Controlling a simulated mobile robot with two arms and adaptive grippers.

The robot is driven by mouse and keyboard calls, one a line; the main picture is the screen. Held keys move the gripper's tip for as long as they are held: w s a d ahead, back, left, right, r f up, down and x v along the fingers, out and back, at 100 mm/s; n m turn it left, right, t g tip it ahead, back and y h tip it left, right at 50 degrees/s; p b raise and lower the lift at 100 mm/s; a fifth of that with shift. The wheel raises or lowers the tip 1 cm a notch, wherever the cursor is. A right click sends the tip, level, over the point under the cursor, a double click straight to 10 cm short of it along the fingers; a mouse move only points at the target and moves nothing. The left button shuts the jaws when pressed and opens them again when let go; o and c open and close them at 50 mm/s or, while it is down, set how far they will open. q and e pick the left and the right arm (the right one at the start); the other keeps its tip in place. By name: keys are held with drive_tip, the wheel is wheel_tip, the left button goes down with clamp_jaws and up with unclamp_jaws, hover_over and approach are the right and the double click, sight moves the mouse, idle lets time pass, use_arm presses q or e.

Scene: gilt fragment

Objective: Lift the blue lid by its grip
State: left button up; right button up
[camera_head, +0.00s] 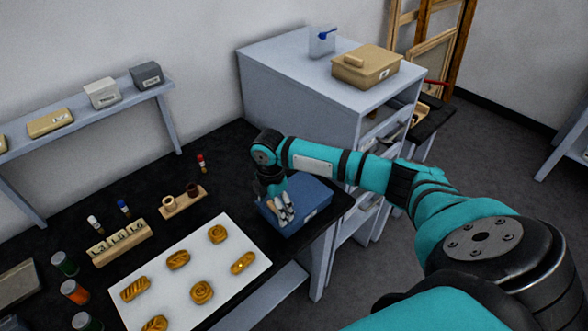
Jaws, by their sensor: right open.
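The blue lid (310,192) tops a blue box near the right corner of the black table. My right gripper (284,218) points down over the left part of the lid. Its jaws are open, and the picture does not show whether they touch the lid. The lid's grip is hidden or too small to make out beside the fingers. My left gripper is not in view.
A white board (218,262) with several golden pieces lies left of the box. Small bottles and a wooden block (121,243) stand behind it. A grey cabinet (285,75) bearing a tan box (366,70) rises behind my right arm.

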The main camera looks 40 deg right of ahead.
drive_tip(key=shift+f, duration=0.2)
drive_tip(key=c, duration=1.3)
drive_tip(key=shift+w+r+b, duration=0.1)
drive_tip(key=shift+r+b, duration=0.2)
drive_tip(key=shift+r, duration=0.15)
drive_tip(key=shift+s+a+r+b, duration=0.1)
drive_tip(key=shift+s+r+b, duration=0.25)
drive_tip(key=shift+r, duration=0.3)
drive_tip(key=shift+s+a+r+b, duration=0.15)
drive_tip(key=shift+r+b, duration=0.25)
drive_tip(key=shift+r, duration=0.2)
drive_tip(key=s+a+r+b, duration=0.1)
drive_tip(key=s+a, duration=0.2)
drive_tip(key=s, duration=0.4)
drive_tip(key=s+a+r+b, duration=0.1)
drive_tip(key=s+a+b, duration=0.15)
drive_tip(key=s, duration=0.35)
drive_tip(key=r+p, duration=0.2)
drive_tip(key=p, duration=0.1)
drive_tip(key=r+p, duration=0.1)
drive_tip(key=p, duration=0.1)
drive_tip(key=r+p, duration=0.2)
drive_tip(key=p, duration=0.1)
drive_tip(key=shift+s+a+r+p, duration=0.25)
drive_tip(key=shift+s+r+p, duration=0.05)
drive_tip(key=shift+s+p, duration=0.1)
